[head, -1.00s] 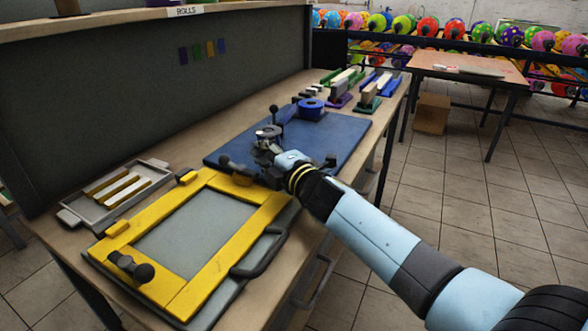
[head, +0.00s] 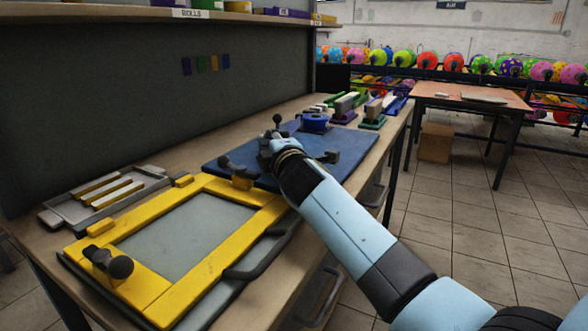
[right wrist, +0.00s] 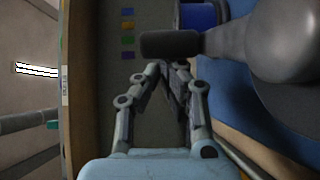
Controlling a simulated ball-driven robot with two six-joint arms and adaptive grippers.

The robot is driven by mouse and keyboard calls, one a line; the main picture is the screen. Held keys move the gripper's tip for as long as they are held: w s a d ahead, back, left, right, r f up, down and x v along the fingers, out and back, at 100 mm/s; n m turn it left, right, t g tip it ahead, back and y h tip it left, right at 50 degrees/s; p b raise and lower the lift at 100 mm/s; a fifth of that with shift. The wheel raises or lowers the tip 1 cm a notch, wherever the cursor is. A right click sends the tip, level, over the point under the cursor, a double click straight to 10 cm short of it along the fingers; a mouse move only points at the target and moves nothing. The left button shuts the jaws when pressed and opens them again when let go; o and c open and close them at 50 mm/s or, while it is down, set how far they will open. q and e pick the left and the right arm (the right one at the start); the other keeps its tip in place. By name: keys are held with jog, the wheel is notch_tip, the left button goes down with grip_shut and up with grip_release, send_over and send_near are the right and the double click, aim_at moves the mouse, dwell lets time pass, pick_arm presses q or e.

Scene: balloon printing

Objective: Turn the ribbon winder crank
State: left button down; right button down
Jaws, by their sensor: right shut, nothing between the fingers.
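The ribbon winder stands on a blue board (head: 345,150), with a blue spool (head: 315,122) and an upright dark crank knob (head: 277,119). In the right wrist view a dark handle (right wrist: 170,44) on a thick grey arm (right wrist: 285,40) lies just beyond my fingertips, with the blue spool (right wrist: 197,15) behind. My right gripper (right wrist: 168,68) is shut and empty, its tips close to the handle; whether they touch I cannot tell. In the head view my right gripper (head: 268,148) is by the winder, partly hidden by my wrist. My left gripper is not in view.
A yellow frame (head: 115,273) with dark knobs lies at the front of the bench. A grey tray (head: 62,217) with strips is left of it. Several coloured stamp-like blocks (head: 372,115) stand at the far end. The dark back panel (head: 90,110) bounds the bench.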

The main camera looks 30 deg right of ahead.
jog(key=h+b, duration=0.1)
jog(key=b, duration=0.1)
jog(key=w+d+f+m+h+b, duration=0.1)
jog(key=b, duration=0.1)
jog(key=shift+d, duration=0.25)
jog(key=shift+w+d+r+m+g, duration=0.1)
jog(key=shift+d+r+m+g, duration=0.05)
jog(key=shift+r+m+g, duration=0.15)
jog(key=shift+w+d+r, duration=0.1)
jog(key=shift+d+r, duration=0.15)
jog(key=shift+d, duration=0.2)
jog(key=shift+d, duration=0.1)
